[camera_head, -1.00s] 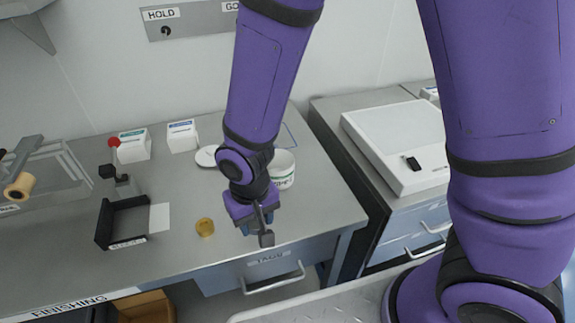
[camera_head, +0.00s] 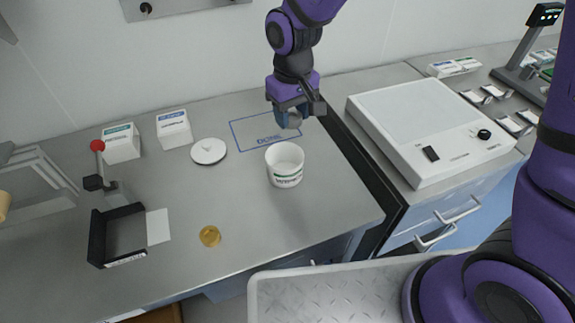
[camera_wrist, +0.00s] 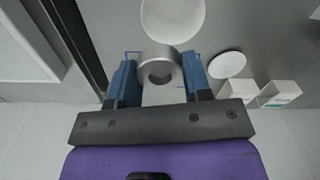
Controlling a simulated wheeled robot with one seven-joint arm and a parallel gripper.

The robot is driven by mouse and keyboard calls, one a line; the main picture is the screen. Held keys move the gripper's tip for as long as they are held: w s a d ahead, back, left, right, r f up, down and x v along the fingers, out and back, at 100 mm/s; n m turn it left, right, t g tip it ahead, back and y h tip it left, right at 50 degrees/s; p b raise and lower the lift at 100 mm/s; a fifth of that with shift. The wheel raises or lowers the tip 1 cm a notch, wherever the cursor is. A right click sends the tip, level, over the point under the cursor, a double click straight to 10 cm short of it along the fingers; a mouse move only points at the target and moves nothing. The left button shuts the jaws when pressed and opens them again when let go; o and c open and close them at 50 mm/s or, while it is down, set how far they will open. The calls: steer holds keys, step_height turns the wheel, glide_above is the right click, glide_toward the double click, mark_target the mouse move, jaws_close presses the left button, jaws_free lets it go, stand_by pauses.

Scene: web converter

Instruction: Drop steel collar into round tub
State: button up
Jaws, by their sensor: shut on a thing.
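My gripper (camera_head: 291,114) is shut on the steel collar (camera_head: 293,121), a short silver ring. In the wrist view the collar (camera_wrist: 159,53) sits between the two blue fingers (camera_wrist: 160,75), its hole facing the camera. The round tub (camera_head: 285,165) is white with a green-and-dark printed label and an open top. It stands upright on the grey bench. The gripper is behind the tub in the head view, apart from it, above the blue outlined area. The tub also shows in the wrist view (camera_wrist: 172,18), beyond the collar. The tub looks empty inside.
A white lid (camera_head: 208,151) lies left of the tub, near two white boxes (camera_head: 173,129). A brass ring (camera_head: 210,236) and a black tray (camera_head: 103,237) are at the front left. A white flat machine (camera_head: 430,125) stands right of a gap.

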steer(key=shift+f, duration=2.4)
steer(key=o, duration=1.1)
step_height(320, 180, up, 11)
steer(key=shift+f, duration=0.1)
